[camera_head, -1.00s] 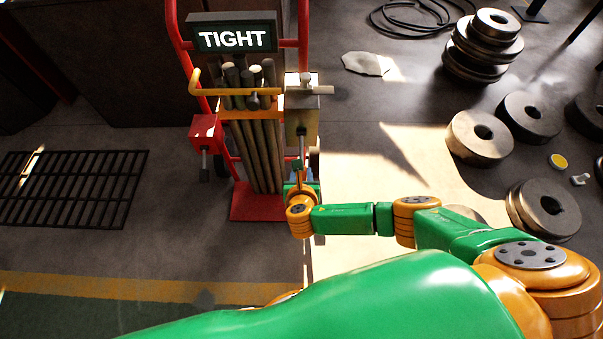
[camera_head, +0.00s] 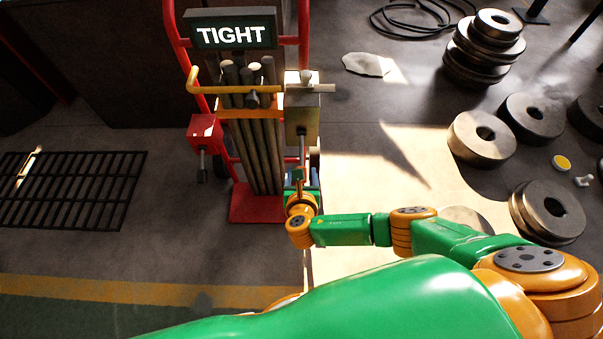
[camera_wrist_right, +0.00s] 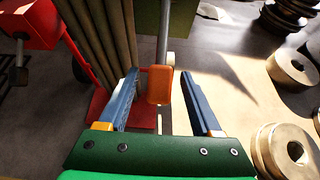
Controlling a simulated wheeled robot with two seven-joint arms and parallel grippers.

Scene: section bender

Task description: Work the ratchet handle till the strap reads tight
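The sign (camera_head: 233,35) at the top of the red hand truck (camera_head: 174,30) reads TIGHT in lit white letters. The ratchet box (camera_head: 302,108) is on the truck's right side, and its handle (camera_head: 301,152) hangs straight down. My right gripper (camera_wrist_right: 160,74) is open below the box. Its two blue fingers stand on either side of the handle's orange grip (camera_wrist_right: 160,86), with a visible gap on each side. In the head view the grip is small and partly hidden by my gripper. My left gripper is not in view.
An orange strap (camera_head: 236,113) crosses the bundle of dark bars (camera_head: 262,155) on the truck. A red box (camera_head: 204,128) sticks out on the left. Heavy steel rings (camera_head: 482,138) lie on the floor at the right. A floor grate (camera_head: 75,188) is at the left.

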